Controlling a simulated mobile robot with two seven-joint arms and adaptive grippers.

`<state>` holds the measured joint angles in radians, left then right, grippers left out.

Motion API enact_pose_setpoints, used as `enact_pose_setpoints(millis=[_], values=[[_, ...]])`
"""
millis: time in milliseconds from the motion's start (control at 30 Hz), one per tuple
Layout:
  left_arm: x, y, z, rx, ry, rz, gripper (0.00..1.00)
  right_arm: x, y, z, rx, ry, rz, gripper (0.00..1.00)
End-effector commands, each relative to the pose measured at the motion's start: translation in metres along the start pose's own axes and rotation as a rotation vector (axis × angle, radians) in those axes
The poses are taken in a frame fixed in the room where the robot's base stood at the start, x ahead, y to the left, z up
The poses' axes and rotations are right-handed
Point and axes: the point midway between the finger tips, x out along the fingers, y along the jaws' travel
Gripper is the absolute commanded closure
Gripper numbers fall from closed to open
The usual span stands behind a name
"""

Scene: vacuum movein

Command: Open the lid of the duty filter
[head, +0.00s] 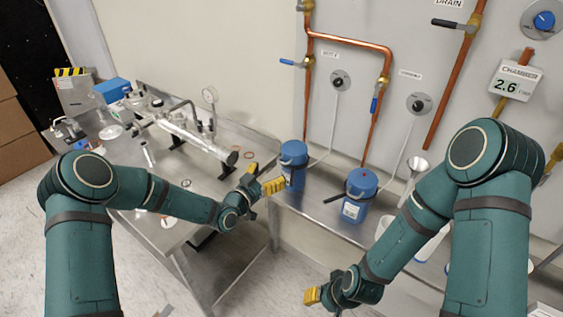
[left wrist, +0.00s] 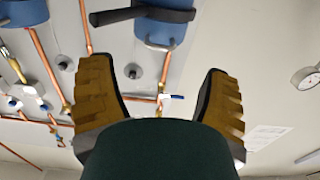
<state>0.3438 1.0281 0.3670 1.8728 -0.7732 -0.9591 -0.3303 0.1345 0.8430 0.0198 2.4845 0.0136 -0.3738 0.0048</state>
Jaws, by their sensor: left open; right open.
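Two blue filter canisters stand on the metal bench by the wall: a left one (head: 293,165) and a right one (head: 361,190), each with its lid down. My left gripper (head: 262,178) is open and empty, just left of the left canister. In the left wrist view, which looks upside down, a blue canister (left wrist: 160,32) with a black handle and metal bail shows at the top, beyond the spread fingers (left wrist: 160,100). My right gripper (head: 312,296) is low in front of the bench, away from both canisters.
Copper pipes (head: 345,42) and valves run along the wall, with thin hoses to the canisters. Floor shows between the benches.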

Motion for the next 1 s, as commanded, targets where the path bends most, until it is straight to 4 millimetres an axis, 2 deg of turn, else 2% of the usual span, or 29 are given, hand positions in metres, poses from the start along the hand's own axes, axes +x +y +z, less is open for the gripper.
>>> enact_pose_setpoints(millis=[100,333,500,800,833,867,1000], values=[[0.024,0.001,0.000,0.000,0.001,0.001,0.22,-0.002,-0.001,0.000,0.000,0.000,-0.001,0.53],[0.057,0.001,0.000,0.000,0.000,0.001,0.22,-0.003,-0.001,0.000,0.000,0.000,-0.001,0.53],[0.067,0.000,0.000,-0.001,0.000,0.000,0.22,-0.004,-0.001,0.000,0.000,0.000,-0.001,0.53],[0.068,0.000,0.000,-0.001,-0.001,0.000,0.22,-0.004,-0.001,0.000,0.000,0.000,-0.001,0.53],[0.068,0.000,0.000,-0.001,-0.001,0.000,0.29,-0.004,-0.001,0.000,0.000,0.000,-0.001,0.53],[0.068,0.000,0.000,-0.001,0.000,0.000,0.39,-0.004,-0.001,0.000,0.000,0.000,-0.001,0.53],[0.068,0.000,0.000,-0.001,0.000,0.000,0.89,-0.004,-0.001,0.000,0.000,0.000,-0.001,0.53]])
